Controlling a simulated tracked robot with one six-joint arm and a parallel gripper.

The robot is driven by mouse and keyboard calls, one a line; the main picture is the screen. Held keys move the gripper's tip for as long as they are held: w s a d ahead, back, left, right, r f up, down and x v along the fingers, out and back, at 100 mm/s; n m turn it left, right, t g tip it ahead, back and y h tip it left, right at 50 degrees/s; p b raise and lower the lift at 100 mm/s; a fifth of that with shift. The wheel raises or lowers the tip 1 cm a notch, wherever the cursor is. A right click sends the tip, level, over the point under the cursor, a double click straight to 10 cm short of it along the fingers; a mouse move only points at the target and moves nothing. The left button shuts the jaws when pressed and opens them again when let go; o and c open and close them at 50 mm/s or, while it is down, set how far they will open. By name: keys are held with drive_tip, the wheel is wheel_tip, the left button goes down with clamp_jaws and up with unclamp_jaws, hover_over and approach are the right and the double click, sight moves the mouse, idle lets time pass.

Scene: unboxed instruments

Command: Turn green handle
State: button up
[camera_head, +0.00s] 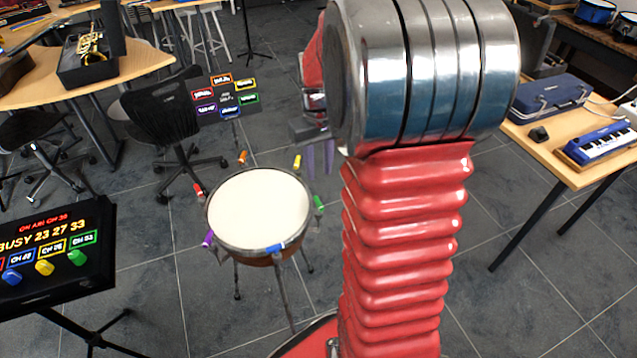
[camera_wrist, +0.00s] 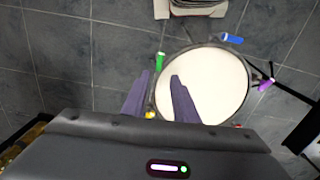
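The green handle (camera_head: 319,203) sticks out from the right rim of the round drum (camera_head: 250,205). It also shows in the wrist view (camera_wrist: 160,60), at the drum's left edge. My gripper (camera_head: 320,176) is open and empty, with its two dark purple fingers pointing down. In the wrist view my gripper (camera_wrist: 160,76) has its fingertips apart, and the green handle appears just beyond the gap between them. It looks apart from the fingers; the height between them is hard to judge.
Other drum handles are yellow (camera_head: 297,161), orange (camera_head: 242,157), red (camera_head: 198,190), purple (camera_head: 208,239) and blue (camera_head: 274,248). A sign panel (camera_head: 226,97) stands behind the drum. A black console (camera_head: 50,290) with coloured knobs, one green (camera_head: 77,257), is at left. A table (camera_head: 560,150) stands right.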

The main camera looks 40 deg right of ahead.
sight(319, 202)
drive_tip(key=shift+r+n, duration=0.15)
drive_tip(key=shift+n, duration=0.65)
wheel_tip(319, 202, down, 14)
drive_tip(key=shift+r, duration=0.1)
idle(0.3)
drive_tip(key=shift+c, duration=0.2)
clamp_jaws()
